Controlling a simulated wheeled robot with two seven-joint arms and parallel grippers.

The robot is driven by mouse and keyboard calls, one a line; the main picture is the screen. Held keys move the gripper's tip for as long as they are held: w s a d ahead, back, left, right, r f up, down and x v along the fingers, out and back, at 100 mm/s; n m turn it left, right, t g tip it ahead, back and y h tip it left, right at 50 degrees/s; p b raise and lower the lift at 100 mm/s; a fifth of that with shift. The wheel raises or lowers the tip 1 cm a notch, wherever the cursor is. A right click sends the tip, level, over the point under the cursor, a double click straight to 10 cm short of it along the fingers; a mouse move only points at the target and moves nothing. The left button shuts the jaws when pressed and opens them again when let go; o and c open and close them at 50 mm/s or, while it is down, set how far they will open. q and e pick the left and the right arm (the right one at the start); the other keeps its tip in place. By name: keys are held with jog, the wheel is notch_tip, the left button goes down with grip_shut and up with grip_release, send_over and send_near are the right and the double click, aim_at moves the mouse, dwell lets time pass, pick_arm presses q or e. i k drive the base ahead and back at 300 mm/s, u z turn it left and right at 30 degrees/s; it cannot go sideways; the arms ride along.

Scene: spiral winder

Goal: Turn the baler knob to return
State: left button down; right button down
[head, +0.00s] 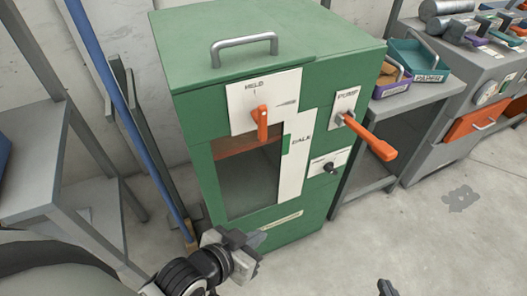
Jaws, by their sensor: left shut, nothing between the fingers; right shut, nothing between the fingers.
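The baler is a green cabinet (310,78) in the middle of the head view. Its upper white plate reads HELD and carries an orange knob (262,117); another small mark to the knob's right is too small to read. A small black knob (329,168) sits on a lower white plate (318,161) at the right; its lettering is unreadable. My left gripper (256,243) is shut and empty, low in front of the cabinet's base, apart from both knobs. Only the tip of my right gripper (387,288) shows at the bottom edge, shut and empty.
An orange lever (370,137) juts from the PUMP plate at the cabinet's right. A grey bar handle (244,48) is on top. A blue pole (110,85) and a grey shelf (35,163) stand left. A grey bench (455,135) is right. Floor at lower right is clear.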

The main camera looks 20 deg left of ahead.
aim_at(328, 167)
jog(key=z, duration=0.95)
jog(key=k, duration=0.15)
jog(key=u, duration=1.85)
jog(key=i, duration=0.45)
jog(key=z, duration=0.05)
